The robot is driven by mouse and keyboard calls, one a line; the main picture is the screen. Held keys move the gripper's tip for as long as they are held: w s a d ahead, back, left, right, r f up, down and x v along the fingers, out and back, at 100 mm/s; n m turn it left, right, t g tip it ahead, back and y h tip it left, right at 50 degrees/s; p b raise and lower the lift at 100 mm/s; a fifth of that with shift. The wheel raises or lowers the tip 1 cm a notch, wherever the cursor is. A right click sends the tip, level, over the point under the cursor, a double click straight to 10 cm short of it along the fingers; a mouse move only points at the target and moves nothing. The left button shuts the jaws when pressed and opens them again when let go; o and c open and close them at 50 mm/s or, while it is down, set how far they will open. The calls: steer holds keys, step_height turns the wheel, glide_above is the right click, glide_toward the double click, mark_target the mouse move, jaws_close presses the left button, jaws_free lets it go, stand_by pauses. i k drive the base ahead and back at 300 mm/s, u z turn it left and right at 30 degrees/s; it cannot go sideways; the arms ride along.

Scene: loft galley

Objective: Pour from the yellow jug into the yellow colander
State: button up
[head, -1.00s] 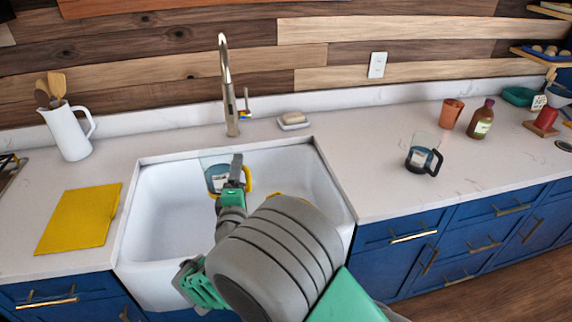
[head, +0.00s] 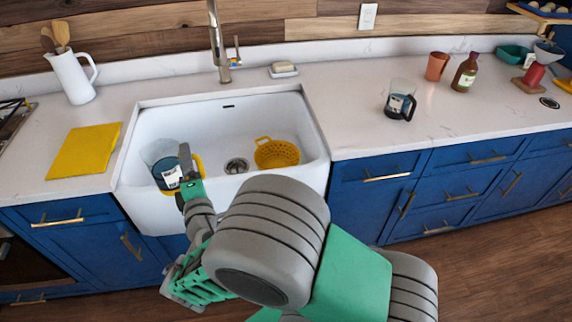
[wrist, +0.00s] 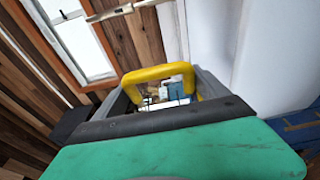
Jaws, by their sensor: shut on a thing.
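The yellow jug (head: 160,152) is a clear vessel with a yellow handle, a pale label and something dark blue low inside. It is held roughly upright at the front left of the sink, apart from the colander. My gripper (head: 188,174) is shut on its handle, which also shows between the jaws in the wrist view (wrist: 157,73). Part of the jug is hidden behind the gripper. The yellow colander (head: 277,153) sits inside the sink at the right, beside the drain, its holed bowl open upward and looking empty.
The white sink (head: 215,108) has a tall faucet (head: 217,45) behind it. A similar clear jug with a black handle (head: 400,98) stands on the right counter. A yellow mat (head: 85,150) and white pitcher (head: 72,78) are at the left. The right counter's front is clear.

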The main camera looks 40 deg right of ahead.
mark_target(276, 154)
steer(key=u, duration=0.75)
steer(key=i, duration=0.6)
steer(key=z, duration=0.25)
